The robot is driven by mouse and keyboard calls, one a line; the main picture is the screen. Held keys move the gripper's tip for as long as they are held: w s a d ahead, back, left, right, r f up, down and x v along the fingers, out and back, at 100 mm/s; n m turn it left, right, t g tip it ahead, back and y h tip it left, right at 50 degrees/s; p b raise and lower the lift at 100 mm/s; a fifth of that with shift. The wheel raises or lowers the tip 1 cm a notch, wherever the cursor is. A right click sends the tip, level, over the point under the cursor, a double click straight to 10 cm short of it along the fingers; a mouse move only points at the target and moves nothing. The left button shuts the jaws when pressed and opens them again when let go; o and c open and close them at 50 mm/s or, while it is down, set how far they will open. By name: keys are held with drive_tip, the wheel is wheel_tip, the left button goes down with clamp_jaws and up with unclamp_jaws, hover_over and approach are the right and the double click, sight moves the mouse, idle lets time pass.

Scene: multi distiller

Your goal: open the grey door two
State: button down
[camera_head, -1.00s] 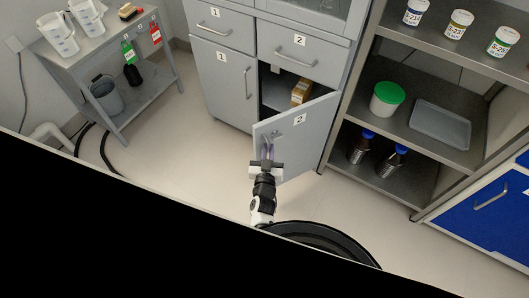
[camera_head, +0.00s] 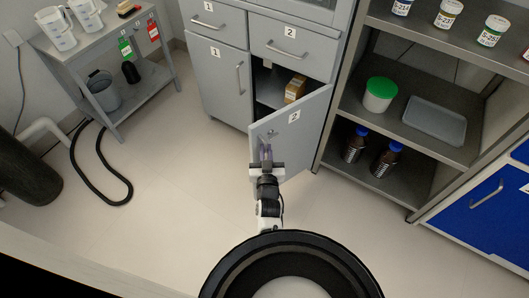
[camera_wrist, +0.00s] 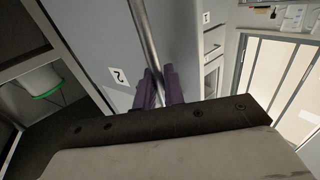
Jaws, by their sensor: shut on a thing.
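The grey door two (camera_head: 290,133), with a white label "2", stands partly open at the bottom right of the grey cabinet in the head view. In the wrist view the door (camera_wrist: 98,45) fills the upper middle, with its metal bar handle (camera_wrist: 146,40) running down between my fingers. My gripper (camera_head: 266,153) is at the door's outer face. In the wrist view the purple fingers of my gripper (camera_wrist: 160,88) are shut around the handle's lower part. The handle is mostly hidden by my gripper in the head view.
Inside the cabinet a yellow-brown box (camera_head: 295,88) is visible. A shelf rack (camera_head: 400,180) with bottles and tubs stands close on the right. A grey trolley (camera_head: 100,50) is at the upper left, with a black hose (camera_head: 104,200) on the floor. Floor left of the door is clear.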

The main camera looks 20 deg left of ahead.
drive_tip(key=shift+w+d+r, duration=0.2)
drive_tip(key=shift+d, duration=0.15)
drive_tip(key=c, duration=1.6)
unclamp_jaws()
drive_tip(key=shift+c, duration=0.2)
drive_tip(key=shift+f, duration=0.1)
drive_tip(key=shift+s+a+f, duration=0.1)
drive_tip(key=shift+s, duration=0.1)
